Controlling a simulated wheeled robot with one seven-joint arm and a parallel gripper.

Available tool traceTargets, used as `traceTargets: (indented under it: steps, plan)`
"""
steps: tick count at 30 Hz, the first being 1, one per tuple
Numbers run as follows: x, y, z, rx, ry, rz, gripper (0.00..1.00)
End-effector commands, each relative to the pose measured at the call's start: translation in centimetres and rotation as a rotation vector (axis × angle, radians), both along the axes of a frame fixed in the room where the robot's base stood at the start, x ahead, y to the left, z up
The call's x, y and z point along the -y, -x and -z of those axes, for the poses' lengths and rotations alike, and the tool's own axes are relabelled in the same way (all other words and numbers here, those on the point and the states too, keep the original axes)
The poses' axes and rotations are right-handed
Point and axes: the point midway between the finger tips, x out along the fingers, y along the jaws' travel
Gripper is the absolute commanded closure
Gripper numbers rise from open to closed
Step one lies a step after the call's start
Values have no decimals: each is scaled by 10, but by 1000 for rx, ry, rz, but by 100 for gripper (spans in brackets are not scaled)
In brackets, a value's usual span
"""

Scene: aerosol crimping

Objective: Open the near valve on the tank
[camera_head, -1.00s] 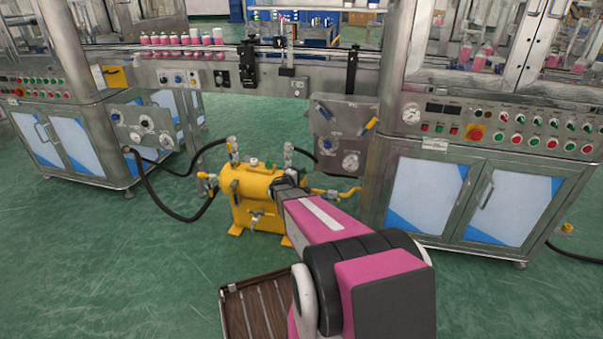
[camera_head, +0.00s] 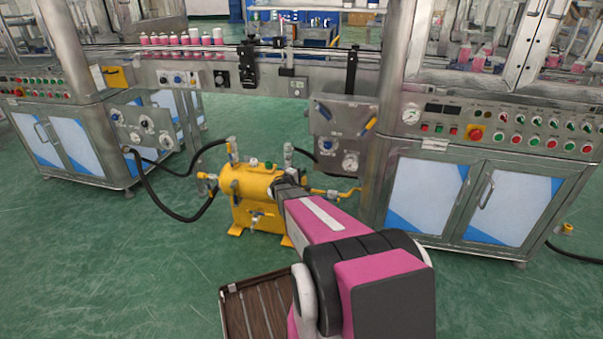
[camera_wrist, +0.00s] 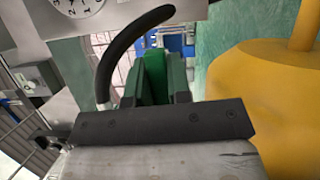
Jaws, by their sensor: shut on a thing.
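The yellow tank (camera_head: 252,185) stands on the green floor, with valves and fittings on its top, sides and front. It also fills the right of the wrist view (camera_wrist: 255,105). In the wrist view, my gripper (camera_wrist: 158,86) is shut on a bright green part (camera_wrist: 154,63), which looks like a valve handle, beside the tank. In the head view my arm covers the tank's right side, so the gripped part is hidden there. A small front valve (camera_head: 257,217) shows on the tank, clear of my gripper.
A black hose (camera_head: 180,215) curves from the left machine to the tank. Another dark curved hose (camera_wrist: 125,40) passes close to my fingers in the wrist view. A steel cabinet (camera_head: 470,200) stands close on the right. A brown slatted tray (camera_head: 232,305) is at the front. Open floor lies to the left.

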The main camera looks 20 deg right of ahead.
Motion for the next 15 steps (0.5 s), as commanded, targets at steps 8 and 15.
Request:
traceTargets:
  steps: [8,15]
  plan:
    - [-2,-1,-16,-110,163,0,100]
    - [-8,-5,-33,-238,353,0,100]
